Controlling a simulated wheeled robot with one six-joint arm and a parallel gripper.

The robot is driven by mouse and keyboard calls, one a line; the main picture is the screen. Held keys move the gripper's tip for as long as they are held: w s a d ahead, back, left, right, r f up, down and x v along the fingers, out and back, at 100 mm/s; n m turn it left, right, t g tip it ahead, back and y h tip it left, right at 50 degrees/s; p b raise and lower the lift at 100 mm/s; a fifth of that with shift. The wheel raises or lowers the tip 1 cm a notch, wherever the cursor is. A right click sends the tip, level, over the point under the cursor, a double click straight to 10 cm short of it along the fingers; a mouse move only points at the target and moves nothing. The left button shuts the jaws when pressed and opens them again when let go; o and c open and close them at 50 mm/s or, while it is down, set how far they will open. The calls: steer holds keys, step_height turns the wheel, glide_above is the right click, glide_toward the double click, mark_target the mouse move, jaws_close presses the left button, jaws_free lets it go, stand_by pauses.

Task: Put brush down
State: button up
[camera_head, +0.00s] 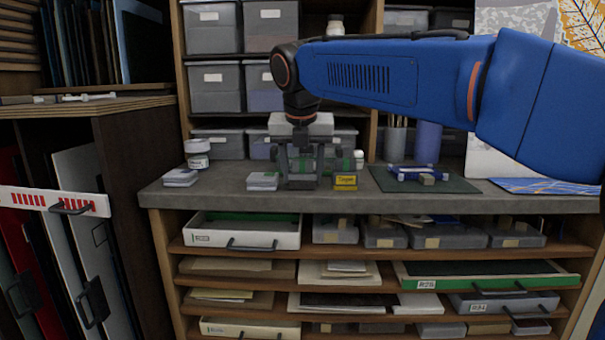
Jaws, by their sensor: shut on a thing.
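My gripper (301,165) hangs down from the blue arm over the middle of the grey counter (225,200), near its front edge. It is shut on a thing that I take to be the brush. The brush itself is too small and too covered by the dark fingers to make out. A dark block shape shows at the fingers' lower end; I cannot tell whether it touches the counter. Green clear glassware (337,162) stands just behind the gripper.
A labelled jar (197,154) and a grey stack (180,178) are at left. A small pale box (262,181) and a yellow-labelled box (345,181) flank the gripper. A dark green mat (385,182) with blue items lies at right. A brush pot (395,140) stands behind.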

steer(key=shift+f, duration=0.15)
steer(key=o, duration=1)
steer(key=shift+o, duration=0.2)
steer(key=v, duration=1.2)
